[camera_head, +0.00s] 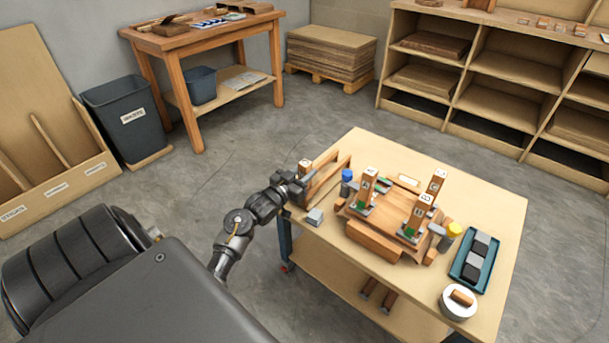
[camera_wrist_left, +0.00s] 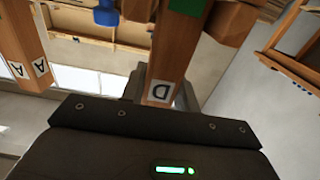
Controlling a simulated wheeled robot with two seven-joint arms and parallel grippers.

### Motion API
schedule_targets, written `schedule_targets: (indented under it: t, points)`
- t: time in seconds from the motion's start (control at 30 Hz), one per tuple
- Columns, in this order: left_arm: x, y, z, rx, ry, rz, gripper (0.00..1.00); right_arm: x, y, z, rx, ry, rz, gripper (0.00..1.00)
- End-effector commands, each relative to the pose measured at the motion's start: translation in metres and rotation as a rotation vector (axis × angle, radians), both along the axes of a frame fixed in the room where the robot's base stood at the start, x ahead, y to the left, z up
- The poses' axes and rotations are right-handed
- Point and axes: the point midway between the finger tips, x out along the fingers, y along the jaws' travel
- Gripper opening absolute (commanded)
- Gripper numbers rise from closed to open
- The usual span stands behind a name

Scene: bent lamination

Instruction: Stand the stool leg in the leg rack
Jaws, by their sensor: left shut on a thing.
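My left gripper (camera_head: 297,183) is at the table's left edge and is shut on a stool leg marked D. The leg's lettered end shows above the jaws in the head view (camera_head: 305,166). In the left wrist view, leg D (camera_wrist_left: 168,60) runs up from between the jaws, with a green patch near the top. Legs A (camera_head: 368,187), B (camera_head: 421,212) and C (camera_head: 437,184) stand upright around a low wooden frame (camera_head: 372,241), which looks like the leg rack. Leg A (camera_wrist_left: 25,45) also shows in the wrist view. My right gripper is not in view.
Two upright boards (camera_head: 328,178), a grey block (camera_head: 315,217) and a blue-capped bottle (camera_head: 347,181) are close to the gripper. A yellow-topped container (camera_head: 453,233), blue tray (camera_head: 456,261) and white round dish (camera_head: 458,316) are at the right. The table's (camera_head: 500,205) far right is clear.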

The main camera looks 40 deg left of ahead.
Motion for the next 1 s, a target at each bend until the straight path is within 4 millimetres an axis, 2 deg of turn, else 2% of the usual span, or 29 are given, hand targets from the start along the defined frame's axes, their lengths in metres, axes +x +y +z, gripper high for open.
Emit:
schedule_targets:
  t: [0.43,0.47,0.6,0.63,1.0]
  points:
    - [0.0002,0.0000,-0.0080,0.000,-0.003,-0.001,0.01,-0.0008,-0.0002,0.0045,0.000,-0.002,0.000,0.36]
    - [0.0002,-0.0001,-0.0086,0.000,-0.002,-0.001,0.32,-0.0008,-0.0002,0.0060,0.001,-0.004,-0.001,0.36]
    - [0.0002,-0.0001,-0.0079,0.000,-0.002,-0.001,0.50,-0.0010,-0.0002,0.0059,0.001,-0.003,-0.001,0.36]
    - [0.0002,-0.0001,-0.0079,0.000,-0.002,-0.001,0.52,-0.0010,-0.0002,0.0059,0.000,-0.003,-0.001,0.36]
    - [-0.0041,0.0001,-0.0051,0.000,-0.001,0.000,0.52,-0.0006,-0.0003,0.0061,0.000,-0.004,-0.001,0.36]
